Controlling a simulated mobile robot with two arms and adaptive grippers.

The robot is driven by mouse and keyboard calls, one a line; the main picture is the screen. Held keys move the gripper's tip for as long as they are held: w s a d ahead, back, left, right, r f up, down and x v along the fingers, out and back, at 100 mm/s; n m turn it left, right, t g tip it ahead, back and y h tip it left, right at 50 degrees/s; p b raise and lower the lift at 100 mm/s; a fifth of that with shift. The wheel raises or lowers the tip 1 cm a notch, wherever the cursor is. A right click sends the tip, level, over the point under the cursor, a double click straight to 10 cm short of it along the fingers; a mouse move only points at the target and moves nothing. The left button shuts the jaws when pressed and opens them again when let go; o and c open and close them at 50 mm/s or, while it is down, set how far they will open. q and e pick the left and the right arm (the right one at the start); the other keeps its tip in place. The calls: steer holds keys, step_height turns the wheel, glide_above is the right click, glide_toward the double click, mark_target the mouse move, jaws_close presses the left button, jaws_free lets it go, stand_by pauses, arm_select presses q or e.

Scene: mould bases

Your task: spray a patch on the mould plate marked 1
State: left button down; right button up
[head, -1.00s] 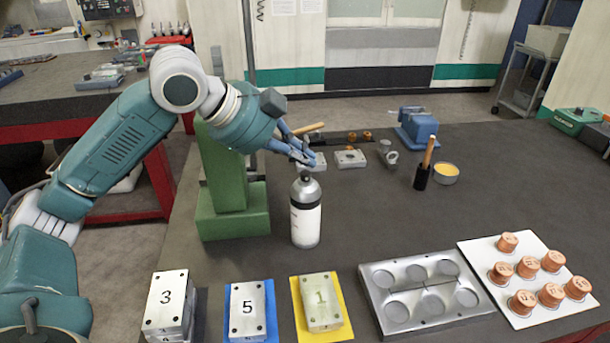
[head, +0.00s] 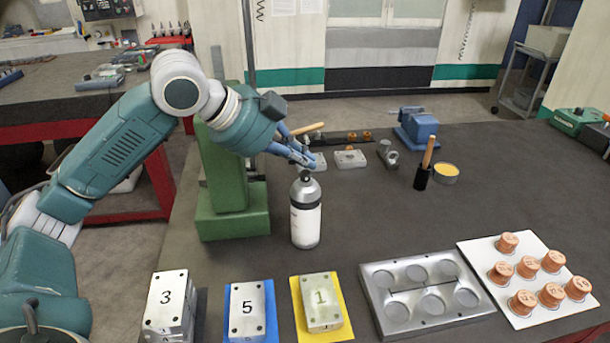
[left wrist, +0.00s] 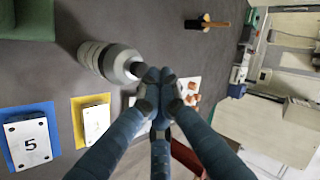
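The mould plate marked 1 (head: 321,312) lies on a yellow mat (head: 346,327) at the front; its face looks faintly greenish. It also shows in the left wrist view (left wrist: 97,122). A silver spray can with a white label (head: 306,218) stands upright on the table behind the plate. My left gripper (head: 312,165) is at the can's top, fingers pointing down to the right. In the left wrist view its fingertips (left wrist: 158,82) meet beside the can's dark nozzle (left wrist: 136,69), with nothing visible between them. Whether they touch the nozzle cannot be told. My right gripper is out of view.
Plate 5 (head: 247,308) on blue and a stack topped by plate 3 (head: 166,297) stand left. A metal mould tray (head: 377,308) and a white board (head: 475,258) with copper pieces lie right. A green stand (head: 232,213) is close left of the can.

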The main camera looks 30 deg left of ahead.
mark_target(303, 175)
arm_select(q)
steer(key=shift+f, duration=0.65)
stand_by(0.5)
steer(key=shift+r, duration=0.1)
steer(key=shift+r+p, duration=0.8)
steer(key=shift+p, duration=0.1)
step_height(303, 175, up, 6)
steer(key=p, duration=0.7)
stand_by(0.5)
